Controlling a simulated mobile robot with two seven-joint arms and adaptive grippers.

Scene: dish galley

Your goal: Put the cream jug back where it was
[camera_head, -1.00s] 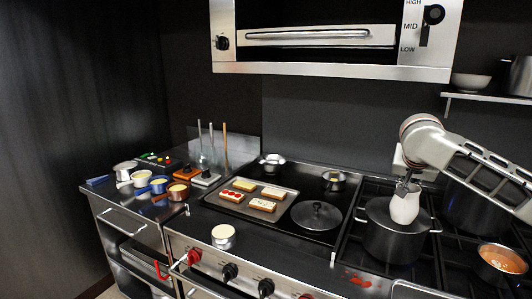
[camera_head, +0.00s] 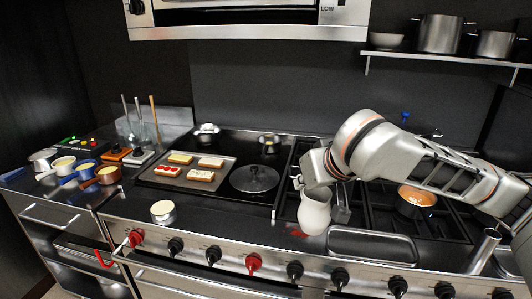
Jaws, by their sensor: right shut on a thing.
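The white cream jug (camera_head: 314,213) hangs roughly upright over the front part of the range, just right of the griddle. My right gripper (camera_head: 322,193), its arm coming in from the right, is shut on the jug near its upper part. The gripper and wrist hide part of the jug's top and the burners behind. I cannot tell whether the jug's base touches the range. My left gripper is out of view.
A pan of orange sauce (camera_head: 416,198) stands right of the jug. An empty rectangular tray (camera_head: 372,246) lies at the front. A lid (camera_head: 254,179) and a toast tray (camera_head: 190,172) are on the griddle. A small cream-topped pot (camera_head: 163,211) stands at the front left.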

